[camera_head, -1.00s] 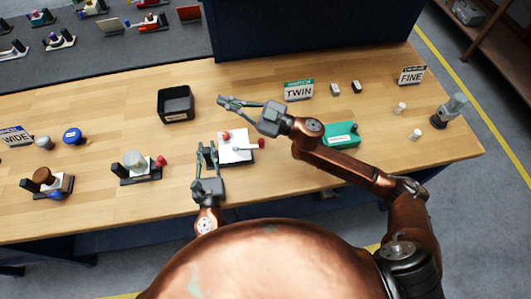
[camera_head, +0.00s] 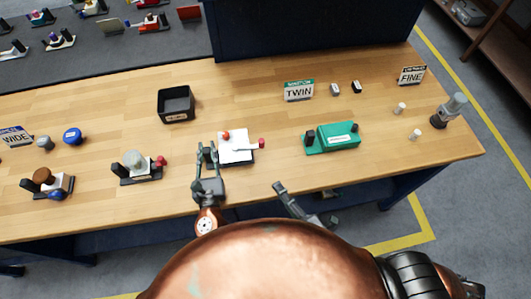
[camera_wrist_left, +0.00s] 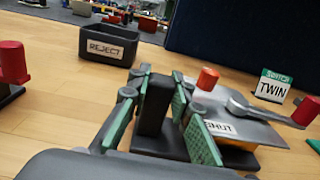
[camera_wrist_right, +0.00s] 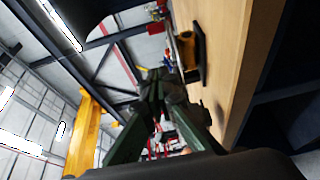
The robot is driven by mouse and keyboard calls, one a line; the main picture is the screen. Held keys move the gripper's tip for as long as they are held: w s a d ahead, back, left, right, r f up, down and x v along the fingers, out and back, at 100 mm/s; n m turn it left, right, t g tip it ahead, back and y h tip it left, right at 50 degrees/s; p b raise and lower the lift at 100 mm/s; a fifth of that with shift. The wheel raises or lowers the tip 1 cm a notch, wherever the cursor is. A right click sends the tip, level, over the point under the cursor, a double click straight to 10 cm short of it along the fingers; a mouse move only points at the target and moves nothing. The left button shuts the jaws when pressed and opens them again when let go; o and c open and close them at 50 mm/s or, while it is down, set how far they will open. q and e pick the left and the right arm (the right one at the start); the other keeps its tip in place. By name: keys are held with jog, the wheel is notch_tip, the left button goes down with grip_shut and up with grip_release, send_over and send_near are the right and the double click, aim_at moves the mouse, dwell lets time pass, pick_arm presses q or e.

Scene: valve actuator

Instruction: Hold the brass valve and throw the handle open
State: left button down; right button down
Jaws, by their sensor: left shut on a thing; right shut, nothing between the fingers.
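The valve (camera_head: 234,149) sits on the bench in front of me, with a pale top plate, a red knob and a grey lever handle (camera_wrist_left: 254,110) ending in a red tip (camera_head: 262,142). The handle points right, and "SHUT" shows on the plate in the left wrist view. A yellow-orange body (camera_wrist_left: 238,158) shows under the plate. My left gripper (camera_head: 207,157) is shut on the valve's black upright post (camera_wrist_left: 154,105). My right gripper (camera_head: 280,188) is shut and empty, low by the bench's front edge, apart from the valve; its fingers show in the right wrist view (camera_wrist_right: 157,110).
A green box (camera_head: 335,138) stands right of the valve. A similar fixture with a pale dome (camera_head: 136,160) stands to the left, and one with a brown dome (camera_head: 44,175) further left. A black REJECT bin (camera_head: 176,104) is behind. A TWIN sign (camera_head: 298,91) stands at the back.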

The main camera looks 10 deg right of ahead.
aim_at(263, 145)
pick_arm(q)
jog(key=shift+f, duration=0.25)
pick_arm(e)
jog(key=x, duration=0.9)
jog(key=w, duration=0.1)
jog(key=w+d, duration=0.1)
jog(key=w, duration=0.1)
jog(key=shift+w, duration=0.2)
jog(key=shift+w+d, duration=0.15)
jog(key=shift+w, duration=0.35)
jog(key=shift+w, duration=0.1)
jog(key=shift+w+d, duration=0.35)
jog(key=shift+w, duration=0.3)
